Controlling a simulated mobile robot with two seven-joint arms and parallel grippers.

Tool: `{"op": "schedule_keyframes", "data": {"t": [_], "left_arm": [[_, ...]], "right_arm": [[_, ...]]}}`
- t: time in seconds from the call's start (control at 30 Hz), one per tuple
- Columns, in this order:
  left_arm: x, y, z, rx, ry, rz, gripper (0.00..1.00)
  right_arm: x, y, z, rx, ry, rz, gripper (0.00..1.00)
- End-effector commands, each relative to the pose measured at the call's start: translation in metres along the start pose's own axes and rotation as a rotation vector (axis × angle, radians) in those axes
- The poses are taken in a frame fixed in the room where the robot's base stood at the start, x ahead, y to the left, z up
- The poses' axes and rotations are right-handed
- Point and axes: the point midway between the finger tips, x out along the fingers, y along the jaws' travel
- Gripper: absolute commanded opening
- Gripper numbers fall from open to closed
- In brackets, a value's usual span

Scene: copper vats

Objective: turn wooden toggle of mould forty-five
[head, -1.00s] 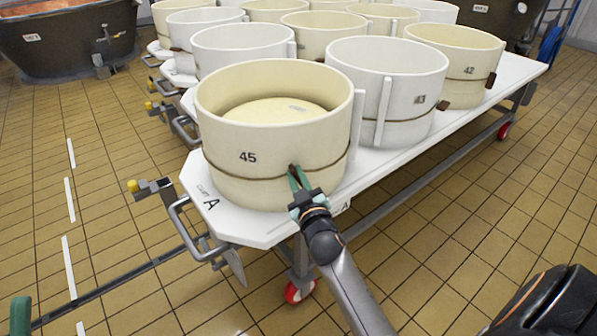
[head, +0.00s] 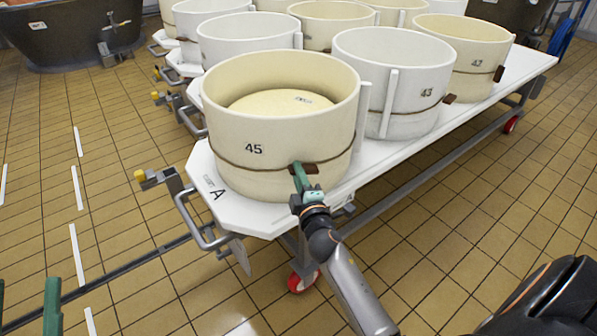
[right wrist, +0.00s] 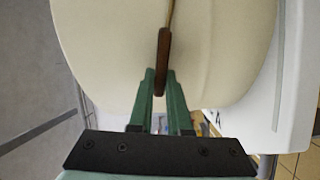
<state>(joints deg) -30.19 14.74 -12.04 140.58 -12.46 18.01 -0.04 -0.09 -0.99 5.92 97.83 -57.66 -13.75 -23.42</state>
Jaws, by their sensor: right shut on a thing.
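Mould forty-five (head: 235,120) is a cream cylinder marked 45, with a brown cord around it and a pale disc inside. Its wooden toggle (head: 311,168) sits on the cord at the mould's front right, lying roughly level and sticking out to the right. My right gripper (head: 299,172) is shut on the toggle. In the right wrist view the brown toggle (right wrist: 163,55) stands between the green fingers against the mould wall. My left gripper (head: 28,283) shows at the lower left edge, its two green fingers wide apart and empty.
A metal handle (head: 200,225) juts from the trolley's front corner. Tiled floor is clear at left.

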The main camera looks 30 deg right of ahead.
Motion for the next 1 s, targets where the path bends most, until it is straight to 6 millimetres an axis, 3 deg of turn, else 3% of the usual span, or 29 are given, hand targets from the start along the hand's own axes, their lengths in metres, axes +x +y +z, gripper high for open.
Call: {"op": "schedule_keyframes", "data": {"t": [0.4, 0.93, 0.97, 1.0], "left_arm": [[0.0001, 0.0001, -0.0034, 0.002, 0.015, 0.001, 0.50], [0.0004, -0.0002, -0.0045, 0.003, 0.017, 0.000, 0.50], [0.0004, -0.0002, -0.0045, 0.003, 0.017, 0.000, 0.50], [0.0004, -0.0003, -0.0045, 0.003, 0.017, 0.000, 0.50]], "right_arm": [[0.0004, -0.0025, 0.0008, -0.182, 0.000, 0.002, 0.00], [0.0004, -0.0029, 0.0009, -0.205, -0.001, 0.002, 0.00], [0.0004, -0.0029, 0.0009, -0.205, -0.001, 0.002, 0.17], [0.0004, -0.0029, 0.0009, -0.205, -0.001, 0.002, 0.22]]}}
